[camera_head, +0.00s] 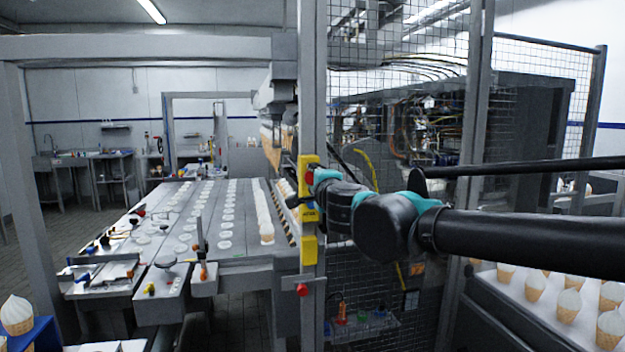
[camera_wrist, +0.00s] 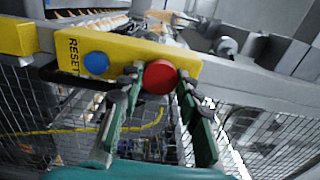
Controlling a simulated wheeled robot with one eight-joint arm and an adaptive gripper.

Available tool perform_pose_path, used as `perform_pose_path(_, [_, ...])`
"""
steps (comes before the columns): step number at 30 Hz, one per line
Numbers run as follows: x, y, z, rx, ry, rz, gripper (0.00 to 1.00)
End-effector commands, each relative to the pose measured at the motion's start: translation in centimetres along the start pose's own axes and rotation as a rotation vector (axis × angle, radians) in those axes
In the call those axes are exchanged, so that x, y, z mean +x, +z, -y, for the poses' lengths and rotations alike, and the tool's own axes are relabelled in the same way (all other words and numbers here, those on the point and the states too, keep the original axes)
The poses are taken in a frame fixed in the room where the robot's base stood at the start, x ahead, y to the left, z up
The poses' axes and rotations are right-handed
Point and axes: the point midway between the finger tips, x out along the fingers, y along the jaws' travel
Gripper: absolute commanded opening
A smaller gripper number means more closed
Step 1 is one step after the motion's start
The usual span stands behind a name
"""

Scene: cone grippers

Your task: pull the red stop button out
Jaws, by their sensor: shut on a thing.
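The red stop button (camera_wrist: 160,77) sits on a yellow control box (camera_wrist: 130,52) in the wrist view, beside a blue button (camera_wrist: 96,63) marked RESET. My gripper (camera_wrist: 158,84) has its two green-backed fingers on either side of the red button, with the tips at its edges, shut on it. How far the button stands out from the box cannot be told.
A grey post (camera_head: 313,90) carries the box, with wire mesh fencing (camera_head: 395,70) to the right. Another red knob (camera_head: 302,290) is lower on the post. A conveyor table (camera_head: 150,235) with white discs lies left. Ice cream cones (camera_head: 568,305) stand at the lower right.

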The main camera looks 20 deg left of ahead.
Motion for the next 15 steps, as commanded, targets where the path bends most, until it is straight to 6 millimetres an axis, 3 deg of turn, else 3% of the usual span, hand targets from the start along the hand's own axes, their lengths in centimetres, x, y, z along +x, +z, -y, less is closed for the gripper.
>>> perform_pose_path(15, [-0.49,0.04,-0.04,0.001,0.000,0.001,0.04])
